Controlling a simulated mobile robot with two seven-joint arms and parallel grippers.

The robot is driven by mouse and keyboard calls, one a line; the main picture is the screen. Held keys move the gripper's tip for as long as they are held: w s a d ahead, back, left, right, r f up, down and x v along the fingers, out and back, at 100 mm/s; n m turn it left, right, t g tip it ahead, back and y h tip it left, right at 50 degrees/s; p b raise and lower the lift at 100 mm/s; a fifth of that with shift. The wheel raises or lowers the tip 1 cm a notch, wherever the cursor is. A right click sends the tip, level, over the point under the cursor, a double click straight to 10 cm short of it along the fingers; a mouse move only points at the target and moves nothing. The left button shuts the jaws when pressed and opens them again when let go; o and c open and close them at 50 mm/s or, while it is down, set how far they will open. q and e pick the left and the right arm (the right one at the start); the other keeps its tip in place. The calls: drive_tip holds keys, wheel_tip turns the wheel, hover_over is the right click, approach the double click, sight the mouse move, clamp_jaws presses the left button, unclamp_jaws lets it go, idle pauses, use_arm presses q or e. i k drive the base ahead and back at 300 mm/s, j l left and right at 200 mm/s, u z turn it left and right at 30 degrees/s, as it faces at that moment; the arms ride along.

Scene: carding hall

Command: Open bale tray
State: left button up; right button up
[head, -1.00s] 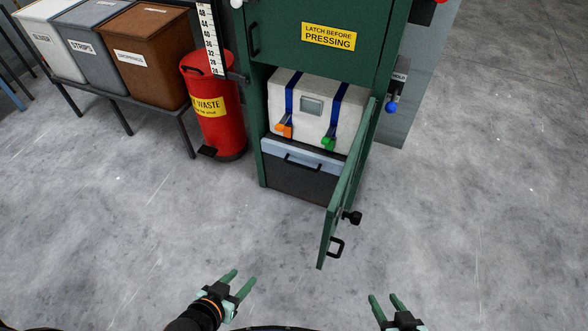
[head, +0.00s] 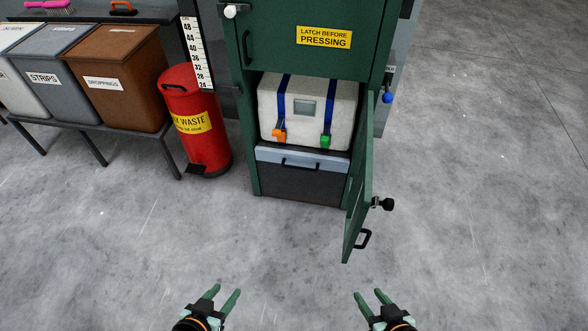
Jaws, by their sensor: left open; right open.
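The bale tray (head: 318,161) is a light blue-grey drawer front with a black bar handle (head: 300,164), low in the green press cabinet (head: 250,130). It sits flush in the cabinet, above a dark panel. A white bale (head: 345,115) with two blue straps, an orange buckle and a green buckle rests above it. The lower cabinet door (head: 358,190) stands swung open to the right. My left gripper (head: 227,292) is open and empty, in front of and below the cabinet. My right gripper (head: 371,295) is open and empty, below the open door.
A red waste bin (head: 187,150) stands close left of the cabinet. Farther left, a bench holds a brown bin (head: 125,100) and grey and white bins. The open door juts toward me at right. The concrete floor between me and the cabinet is clear.

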sight(301, 149)
drive_tip(key=j+z, duration=0.1)
drive_tip(key=j, duration=0.35)
drive_tip(key=i+j, duration=0.15)
drive_tip(key=j, duration=0.3)
drive_tip(key=i+j, duration=0.15)
drive_tip(key=i+j+z, duration=0.15)
drive_tip(key=j, duration=0.55)
drive_tip(key=i+z, duration=0.05)
drive_tip(key=i, duration=0.05)
